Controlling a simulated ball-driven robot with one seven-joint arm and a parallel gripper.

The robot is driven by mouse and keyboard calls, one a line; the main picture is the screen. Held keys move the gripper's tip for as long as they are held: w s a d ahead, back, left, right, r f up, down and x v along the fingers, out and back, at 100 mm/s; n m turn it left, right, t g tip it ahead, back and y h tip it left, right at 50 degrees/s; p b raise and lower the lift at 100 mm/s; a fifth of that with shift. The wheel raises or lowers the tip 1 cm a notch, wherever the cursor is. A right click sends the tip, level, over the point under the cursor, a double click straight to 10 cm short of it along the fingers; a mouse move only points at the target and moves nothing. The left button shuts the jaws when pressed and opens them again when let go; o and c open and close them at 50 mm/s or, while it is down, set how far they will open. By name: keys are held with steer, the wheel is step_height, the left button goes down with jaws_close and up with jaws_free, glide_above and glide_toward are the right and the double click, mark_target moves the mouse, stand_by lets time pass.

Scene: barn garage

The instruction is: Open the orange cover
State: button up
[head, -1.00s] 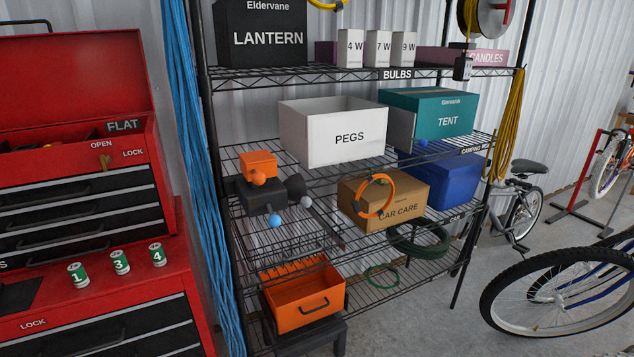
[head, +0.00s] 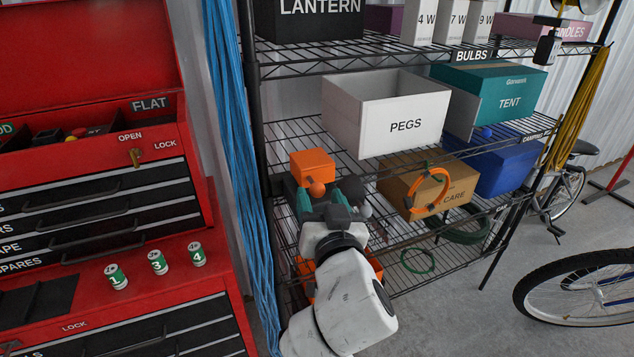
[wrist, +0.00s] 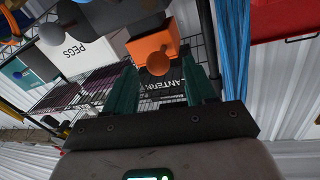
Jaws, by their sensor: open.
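The orange cover (head: 313,165) is a small box-shaped piece on the wire shelf, with a round orange knob (head: 317,188) on its front. In the wrist view the cover (wrist: 152,44) and its knob (wrist: 158,64) lie straight ahead of my gripper. My gripper (wrist: 157,72) is open, with its teal fingers on either side of the knob in the picture; I cannot tell whether they touch it. In the head view my gripper (head: 318,203) is just in front of the cover. My arm and gripper hide most of the dark device below the cover.
A white PEGS box (head: 385,115) stands to the right of the cover, and a CAR CARE box (head: 440,190) with an orange ring stands right of my gripper. Blue cords (head: 232,130) hang by the shelf's left post. A red tool chest (head: 150,240) is at left.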

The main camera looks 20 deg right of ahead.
mark_target(319, 194)
steer(key=shift+w+d+p, duration=0.15)
steer(key=shift+w+d, duration=0.1)
steer(key=shift+w, duration=0.65)
steer(key=shift+w+d+p, duration=0.15)
steer(key=shift+w+d, duration=0.05)
steer(key=shift+w, duration=0.65)
steer(key=shift+c, duration=0.3)
jaws_close()
